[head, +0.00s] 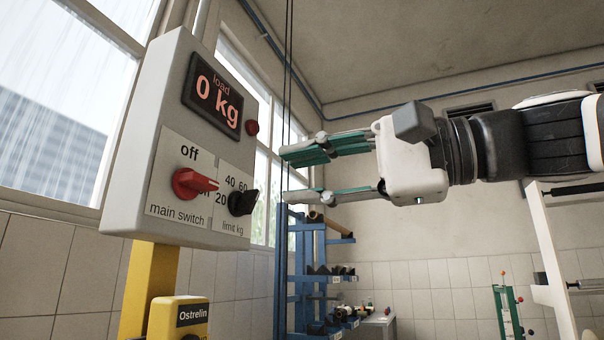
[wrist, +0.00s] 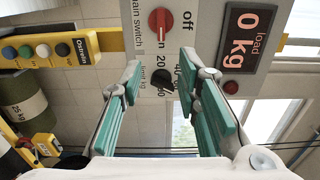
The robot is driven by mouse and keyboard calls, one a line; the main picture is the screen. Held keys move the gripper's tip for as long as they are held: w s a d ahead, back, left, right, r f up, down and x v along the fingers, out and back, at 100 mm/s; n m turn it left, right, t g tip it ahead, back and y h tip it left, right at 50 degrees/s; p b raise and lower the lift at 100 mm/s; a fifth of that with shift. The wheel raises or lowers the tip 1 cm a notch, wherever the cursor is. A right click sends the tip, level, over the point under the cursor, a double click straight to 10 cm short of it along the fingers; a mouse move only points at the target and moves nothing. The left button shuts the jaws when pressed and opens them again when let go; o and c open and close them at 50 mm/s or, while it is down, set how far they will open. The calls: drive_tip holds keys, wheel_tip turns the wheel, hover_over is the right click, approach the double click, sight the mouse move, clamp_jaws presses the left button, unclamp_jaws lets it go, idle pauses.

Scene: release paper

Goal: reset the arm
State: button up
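My gripper (head: 290,173) is raised in front of the grey control box (head: 150,125) and points left in the head view. Its two green-padded fingers are spread wide with nothing between them. It also shows in the wrist view (wrist: 163,85), where the box's black limit knob (wrist: 163,88) appears between the fingertips. In the head view the fingertips look apart from the box, to the right of the black knob (head: 243,202). My arm (head: 490,145) stretches in from the right edge.
The box carries a red main switch (head: 195,183) and a display (head: 217,97) reading 0 kg. A yellow Ostrelin panel (head: 178,318) stands below. A blue rack (head: 320,265) stands behind my gripper. Thin dark cables (head: 287,60) hang near the fingertips. A white frame (head: 550,240) is at right.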

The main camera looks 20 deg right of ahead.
idle(0.3)
drive_tip(key=s+f+n+g+h, duration=0.2)
drive_tip(key=f+h, duration=0.1)
drive_tip(key=f, duration=1)
drive_tip(key=s+f+n+g+h, duration=0.2)
drive_tip(key=f+g+h, duration=0.15)
drive_tip(key=f, duration=0.95)
drive_tip(key=s+d+f+n+g+h, duration=0.25)
drive_tip(key=s+d+f+h, duration=0.35)
drive_tip(key=f, duration=0.5)
drive_tip(key=s+d+f+n+g+h, duration=0.1)
drive_tip(key=s+d+f+g+h, duration=0.2)
drive_tip(key=s+f, duration=0.6)
wheel_tip(320, 180, up, 22)
drive_tip(key=w+t+y+p, duration=0.1)
drive_tip(key=t+p, duration=0.3)
drive_tip(key=p, duration=1.7)
drive_tip(key=shift+w+d+r, duration=0.15)
drive_tip(key=shift+w+r, duration=0.05)
drive_tip(key=shift+w, duration=0.3)
